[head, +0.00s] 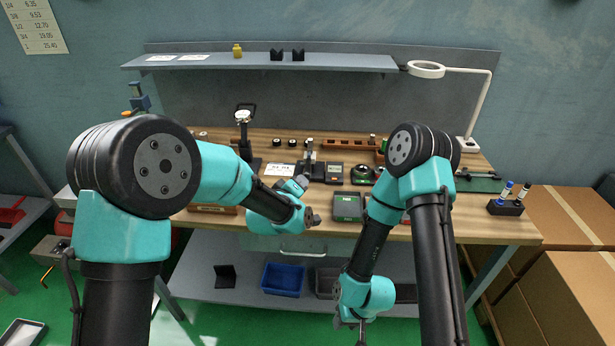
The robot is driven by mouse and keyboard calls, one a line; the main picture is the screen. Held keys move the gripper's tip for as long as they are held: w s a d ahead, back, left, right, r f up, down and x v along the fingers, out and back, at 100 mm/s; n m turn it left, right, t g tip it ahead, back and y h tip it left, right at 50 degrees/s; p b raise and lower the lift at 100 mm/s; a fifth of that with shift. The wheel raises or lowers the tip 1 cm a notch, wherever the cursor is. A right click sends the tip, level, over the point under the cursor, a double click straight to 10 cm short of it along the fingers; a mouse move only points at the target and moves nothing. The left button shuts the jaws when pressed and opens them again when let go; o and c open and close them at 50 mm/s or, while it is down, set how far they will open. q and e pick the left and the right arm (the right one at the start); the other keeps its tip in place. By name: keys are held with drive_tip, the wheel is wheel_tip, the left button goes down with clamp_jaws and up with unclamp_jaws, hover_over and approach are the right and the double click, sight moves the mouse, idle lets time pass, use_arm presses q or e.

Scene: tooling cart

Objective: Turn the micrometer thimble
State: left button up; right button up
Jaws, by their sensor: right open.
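A small upright metal piece (309,150) stands on the bench just beyond my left wrist. It may be the micrometer in its stand, but it is too small to tell, and I cannot make out a thimble. My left gripper (307,178) is over the middle of the bench, close to this piece, and its fingers are too small and covered to read. My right gripper (362,333) hangs low in front of the bench, below the worktop, pointing down. It is open, well away from the small piece.
A dial gauge stand (243,122) stands at the back left. A green box (347,205) lies near the front edge. A lamp (427,69) and a marker holder (506,207) are at the right. A blue bin (283,279) sits on the lower shelf. Cardboard boxes (575,285) flank the bench.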

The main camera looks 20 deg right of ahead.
sight(307, 176)
use_arm(q)
drive_tip(key=x, duration=0.7)
drive_tip(key=shift+w+d, duration=0.15)
drive_tip(key=shift+w, duration=0.1)
drive_tip(key=c, duration=0.5)
drive_tip(key=shift+m, duration=0.3)
drive_tip(key=shift+f+m+y, duration=0.1)
drive_tip(key=shift+m+y, duration=0.9)
drive_tip(key=shift+m, duration=0.4)
drive_tip(key=shift+m+t+y, duration=0.3)
drive_tip(key=shift+m+y, duration=0.8)
drive_tip(key=shift+m, duration=0.5)
